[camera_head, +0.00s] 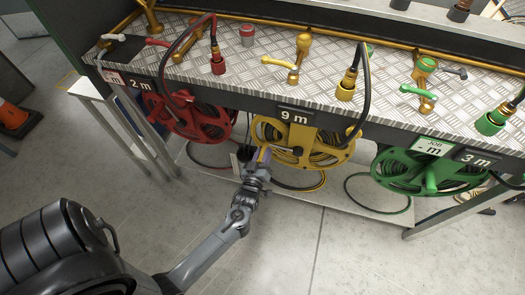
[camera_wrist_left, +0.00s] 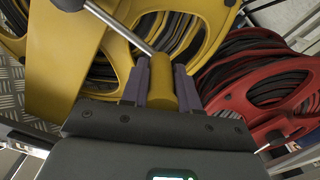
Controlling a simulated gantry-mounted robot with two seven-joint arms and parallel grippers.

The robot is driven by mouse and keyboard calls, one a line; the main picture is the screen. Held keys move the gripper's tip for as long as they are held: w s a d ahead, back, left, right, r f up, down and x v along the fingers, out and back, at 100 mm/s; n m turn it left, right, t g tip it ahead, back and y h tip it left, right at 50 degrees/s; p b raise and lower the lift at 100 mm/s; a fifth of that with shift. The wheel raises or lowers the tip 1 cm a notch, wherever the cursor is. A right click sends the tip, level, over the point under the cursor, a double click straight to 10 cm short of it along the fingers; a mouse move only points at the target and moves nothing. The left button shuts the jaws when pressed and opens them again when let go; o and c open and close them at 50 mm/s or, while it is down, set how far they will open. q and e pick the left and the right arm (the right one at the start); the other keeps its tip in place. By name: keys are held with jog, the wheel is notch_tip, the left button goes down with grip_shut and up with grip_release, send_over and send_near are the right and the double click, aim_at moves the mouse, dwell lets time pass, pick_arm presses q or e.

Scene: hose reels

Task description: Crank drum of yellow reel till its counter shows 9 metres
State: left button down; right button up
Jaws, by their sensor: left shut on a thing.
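The yellow reel (camera_head: 312,140) hangs under the bench edge in the middle of the head view, with black hose wound on its drum. Its counter plate (camera_head: 294,115) reads 9 m. My left gripper (camera_head: 262,157) is at the reel's lower left side. In the left wrist view its purple fingers (camera_wrist_left: 161,85) are shut on the yellow crank handle (camera_wrist_left: 161,82), one finger on each side. A grey crank rod (camera_wrist_left: 120,25) runs from the handle toward the drum. My right gripper is in neither view.
A red reel (camera_head: 196,118) with a 2 m counter hangs to the left, and a green reel (camera_head: 425,172) with a 3 m counter to the right. Valves and hose couplings stand on the metal bench top (camera_head: 275,70). The floor (camera_head: 300,240) in front is mostly clear.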

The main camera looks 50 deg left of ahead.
pick_arm(q)
jog(key=shift+s+a+f, duration=0.1)
jog(key=shift+f, duration=0.3)
jog(key=c, duration=1.3)
grip_release()
jog(key=o, duration=0.5)
jog(key=shift+c, duration=0.2)
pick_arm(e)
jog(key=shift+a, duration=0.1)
pick_arm(q)
jog(key=shift+r, duration=0.1)
